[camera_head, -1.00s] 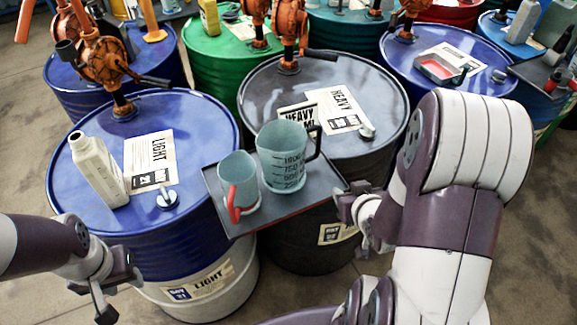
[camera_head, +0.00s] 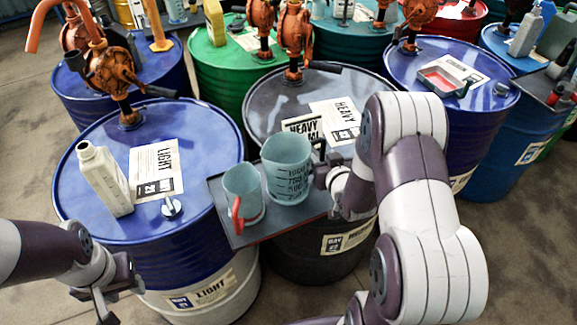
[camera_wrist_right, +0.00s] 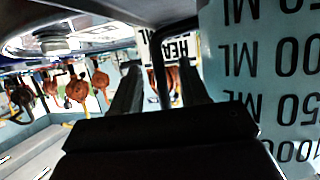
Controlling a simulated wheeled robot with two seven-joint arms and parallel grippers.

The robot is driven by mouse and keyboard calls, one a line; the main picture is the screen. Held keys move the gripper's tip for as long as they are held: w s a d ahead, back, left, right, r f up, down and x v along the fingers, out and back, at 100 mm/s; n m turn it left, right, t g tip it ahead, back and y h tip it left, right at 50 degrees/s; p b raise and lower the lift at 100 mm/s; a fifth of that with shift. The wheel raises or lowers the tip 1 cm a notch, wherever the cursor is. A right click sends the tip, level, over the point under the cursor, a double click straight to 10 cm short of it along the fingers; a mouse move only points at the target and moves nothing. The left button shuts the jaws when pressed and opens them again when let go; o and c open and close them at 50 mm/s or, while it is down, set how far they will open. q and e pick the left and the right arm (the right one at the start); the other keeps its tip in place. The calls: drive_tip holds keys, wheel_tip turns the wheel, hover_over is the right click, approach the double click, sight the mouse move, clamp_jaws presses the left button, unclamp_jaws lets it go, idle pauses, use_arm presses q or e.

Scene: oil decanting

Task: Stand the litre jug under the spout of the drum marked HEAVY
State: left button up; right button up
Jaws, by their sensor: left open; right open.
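The litre jug (camera_head: 287,172), translucent blue with millilitre marks, stands upright on a grey tray (camera_head: 305,209) in front of the drum marked HEAVY (camera_head: 262,92). An orange pump (camera_head: 293,35) rises from that dark drum's far side; I cannot make out its spout clearly. My right gripper (camera_head: 322,172) is open beside the jug's right side, at its dark handle. In the right wrist view the handle (camera_wrist_right: 158,70) shows between the open fingers (camera_wrist_right: 160,92), with the jug's marked wall (camera_wrist_right: 270,70) close at right. My left gripper (camera_head: 108,298) is open and empty, low at left.
A smaller jug with a red handle (camera_head: 243,190) stands just left of the litre jug on the tray. The blue LIGHT drum (camera_head: 85,215) carries a white bottle (camera_head: 104,180) and a label sheet. Other drums with pumps stand behind. Concrete floor is clear at right.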

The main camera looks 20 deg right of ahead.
drive_tip(key=shift+s+r, duration=0.1)
clamp_jaws()
